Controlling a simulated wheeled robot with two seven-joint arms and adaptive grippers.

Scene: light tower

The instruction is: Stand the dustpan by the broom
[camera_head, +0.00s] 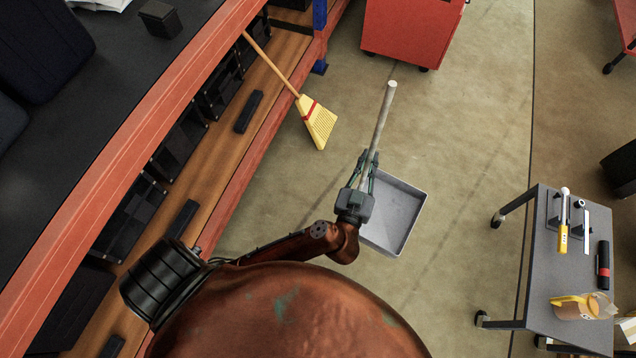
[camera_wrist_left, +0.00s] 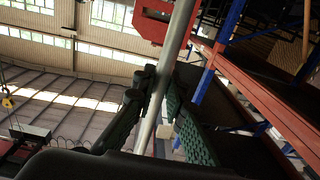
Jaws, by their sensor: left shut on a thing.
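The dustpan (camera_head: 402,207) is a grey square pan with a long pale handle (camera_head: 384,118). My left gripper (camera_head: 368,160) is shut on the handle, with the pan below it in the head view. In the left wrist view the handle (camera_wrist_left: 172,50) passes between the two dark green fingers of the gripper (camera_wrist_left: 163,108). The broom (camera_head: 318,123) has yellow bristles, a red band and a wooden handle, and leans against the shelving up and left of the gripper, apart from the dustpan. Whether the pan touches the floor I cannot tell. My right gripper is not in view.
An orange-edged workbench with a wooden lower shelf (camera_head: 196,184) runs along the left. A red cabinet (camera_head: 411,30) stands at the back. A grey cart (camera_head: 566,285) with tools and a jug stands at the right. The floor (camera_head: 465,130) between is clear.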

